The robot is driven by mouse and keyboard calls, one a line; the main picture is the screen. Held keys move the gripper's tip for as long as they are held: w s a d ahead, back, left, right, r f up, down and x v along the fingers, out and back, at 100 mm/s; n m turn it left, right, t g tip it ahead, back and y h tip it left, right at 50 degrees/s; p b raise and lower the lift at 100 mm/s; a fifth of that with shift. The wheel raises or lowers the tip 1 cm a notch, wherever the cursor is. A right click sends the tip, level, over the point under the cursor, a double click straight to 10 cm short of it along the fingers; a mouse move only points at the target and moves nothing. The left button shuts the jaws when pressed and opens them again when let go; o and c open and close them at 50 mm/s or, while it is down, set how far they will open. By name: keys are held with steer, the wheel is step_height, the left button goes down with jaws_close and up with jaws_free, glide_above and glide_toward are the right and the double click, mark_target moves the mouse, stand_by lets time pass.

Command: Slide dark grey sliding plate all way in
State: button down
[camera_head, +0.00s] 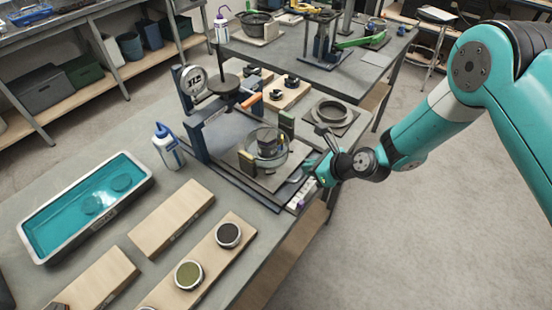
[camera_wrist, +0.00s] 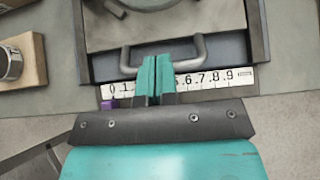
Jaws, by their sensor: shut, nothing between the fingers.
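The grey sliding plate (camera_wrist: 215,22) lies in the dark frame of the press-like rig, its U-shaped handle (camera_wrist: 197,47) facing my gripper. In the head view the plate (camera_head: 265,183) carries a clear round dish with a dark cylinder inside. My gripper (camera_wrist: 154,62) is shut and empty, its teal fingertips over the middle of the handle. They hide part of the handle bar; I cannot tell whether they touch it. My gripper (camera_head: 318,174) also shows at the rig's right front edge.
A white number scale (camera_wrist: 205,80) runs along the rig's front edge, with a purple piece (camera_wrist: 108,103) near its 0 end. The rig's upright frame (camera_head: 195,135), a white bottle (camera_head: 167,148) and a teal-filled tray (camera_head: 90,205) stand to the left. Open floor lies right.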

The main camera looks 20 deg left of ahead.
mark_target(275, 144)
steer(key=shift+w+a+b, duration=0.4)
steer(key=shift+a, duration=0.7)
steer(key=shift+w+a+b, duration=0.35)
steer(key=shift+a+b, duration=0.1)
steer(key=shift+a, duration=0.6)
steer(key=shift+w+a+b, duration=0.4)
steer(key=shift+a, duration=0.7)
steer(key=shift+w+a+f+b, duration=0.1)
steer(key=shift+w+a+b, duration=0.35)
steer(key=shift+a+b, duration=0.5)
steer(key=shift+w+a+r+b, duration=0.1)
steer(key=shift+w+a+b, duration=0.35)
steer(key=shift+a, duration=0.9)
steer(key=shift+w+a+f+b, duration=0.1)
steer(key=shift+w+a+b, duration=0.3)
steer(key=shift+a+b, duration=0.6)
steer(key=shift+s+d+r+p, duration=0.2)
steer(key=shift+d+r+p, duration=0.3)
steer(key=shift+p, duration=0.45)
steer(key=shift+d+f+p+v, duration=0.1)
steer(key=shift+f+p+v, duration=0.05)
steer(key=shift+p+v, duration=0.55)
steer(key=shift+d+f+p+v, duration=0.1)
steer(key=shift+p+v, duration=0.25)
steer(key=shift+v, duration=0.5)
steer(key=shift+d+f+p+v, duration=0.1)
steer(key=shift+f+p+v, duration=0.05)
steer(key=shift+p+v, duration=0.55)
steer(key=shift+s+d, duration=0.25)
steer(key=shift+d, duration=0.1)
